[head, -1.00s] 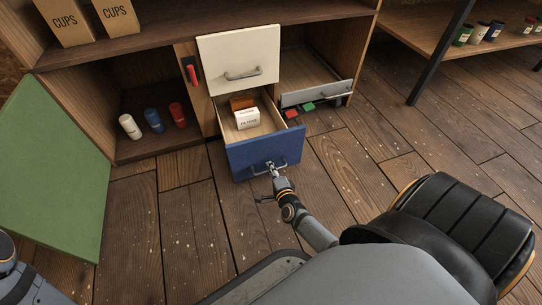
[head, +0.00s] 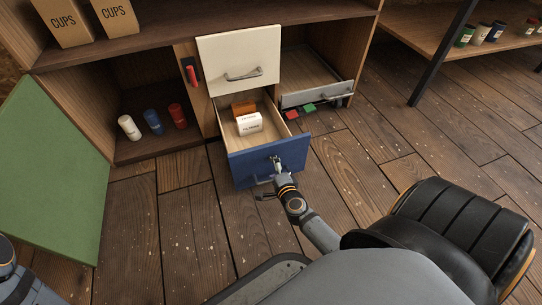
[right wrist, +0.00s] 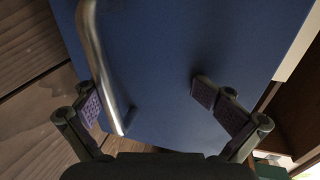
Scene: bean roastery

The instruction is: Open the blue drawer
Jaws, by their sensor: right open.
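The blue drawer (head: 246,165) is pulled well out of the cabinet, below the cream drawer. It holds a white box (head: 249,123) and an orange-brown box (head: 243,106). My right gripper (head: 277,164) is at the front of the blue drawer, by the right part of its metal handle (head: 262,181), which it partly hides. In the right wrist view, my right gripper (right wrist: 148,98) is open. The handle (right wrist: 102,65) lies between its fingers, close to the left one, with a wide gap to the right one. My left gripper is out of view.
The cream drawer (head: 237,58) above is shut. A grey-fronted drawer (head: 316,94) to the right stands open, with a red and a green block by it. A green door (head: 50,175) hangs open at left. A black padded seat (head: 460,225) is at right. The floor ahead is clear.

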